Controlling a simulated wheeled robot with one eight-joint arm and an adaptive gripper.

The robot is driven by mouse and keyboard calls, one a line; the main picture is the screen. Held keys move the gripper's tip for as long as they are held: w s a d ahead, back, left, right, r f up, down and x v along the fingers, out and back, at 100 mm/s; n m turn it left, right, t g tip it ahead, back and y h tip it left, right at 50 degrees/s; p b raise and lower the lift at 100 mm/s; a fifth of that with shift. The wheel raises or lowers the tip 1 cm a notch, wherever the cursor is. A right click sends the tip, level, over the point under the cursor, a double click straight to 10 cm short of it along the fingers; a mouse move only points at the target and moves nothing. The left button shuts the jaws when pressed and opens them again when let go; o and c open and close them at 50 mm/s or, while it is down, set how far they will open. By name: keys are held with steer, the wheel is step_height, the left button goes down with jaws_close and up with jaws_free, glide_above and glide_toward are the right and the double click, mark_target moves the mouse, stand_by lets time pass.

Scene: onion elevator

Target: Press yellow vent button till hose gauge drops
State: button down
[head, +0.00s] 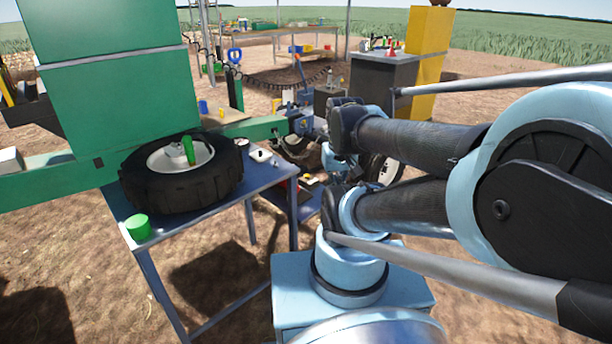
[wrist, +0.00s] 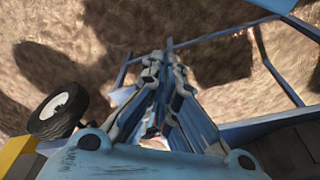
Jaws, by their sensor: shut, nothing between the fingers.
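My gripper (wrist: 160,64) points down the middle of the wrist view, its fingers together and empty. Bare soil and blue table legs lie beyond its tips. In the head view my arm hides most of the gripper. I cannot make out the yellow vent button or the hose gauge in either view. Small yellow and red items (head: 306,179) lie on a low blue surface near my arm, too small to identify.
A blue table (head: 183,218) at left carries a black tyre (head: 150,198) and a green cup-like cylinder (head: 138,227). A large green machine (head: 115,90) stands behind it. A black cabinet (head: 377,82) and yellow post stand farther back. Open soil lies at front left.

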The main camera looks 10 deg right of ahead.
steer(key=w+a+r+t+y, duration=0.1)
steer(key=w+r, duration=0.2)
steer(key=w, duration=0.5)
steer(key=w+a+r+y, duration=0.1)
steer(key=w+r, duration=0.2)
steer(key=w, duration=0.4)
steer(key=t+y, duration=0.4)
glide_above(307, 176)
steer(key=w+d, duration=0.1)
steer(key=w, duration=0.1)
step_height(307, 176, down, 22)
steer(key=shift+s+f+m, duration=0.1)
steer(key=shift+s+m, duration=0.1)
steer(key=shift+m, duration=0.2)
steer(key=shift+f, duration=4.4)
